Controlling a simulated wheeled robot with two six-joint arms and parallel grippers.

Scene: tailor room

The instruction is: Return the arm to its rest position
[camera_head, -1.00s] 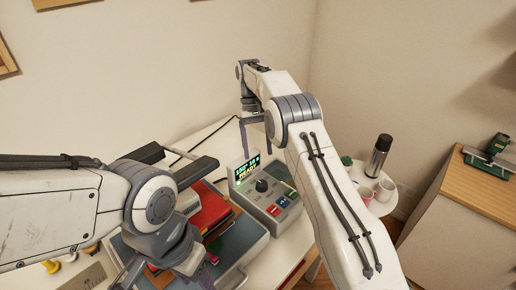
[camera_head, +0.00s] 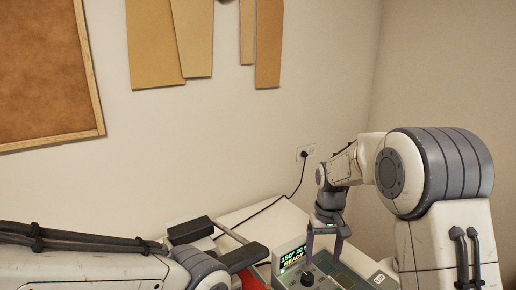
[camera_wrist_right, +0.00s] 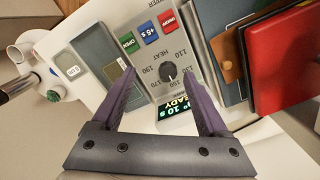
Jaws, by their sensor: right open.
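My right gripper (camera_head: 323,256) is open and empty, its fingers pointing down over the heat press control box (camera_head: 322,277). In the right wrist view my right gripper (camera_wrist_right: 159,72) shows its two purple fingers apart, with the control box's knob (camera_wrist_right: 168,72) between and beyond them and nothing held. The right arm comes in from the right, its large grey joint raised high. My left arm (camera_head: 85,268) lies along the bottom left; its gripper is out of the frame. The box's display (camera_head: 293,257) is lit and reads "150° 10 s READY".
The press's dark handle (camera_head: 190,230) stands left of the box. A red folder (camera_wrist_right: 287,70) shows in the right wrist view. A cable runs to a wall socket (camera_head: 305,153). Cardboard patterns (camera_head: 155,45) and a corkboard (camera_head: 40,70) hang on the wall.

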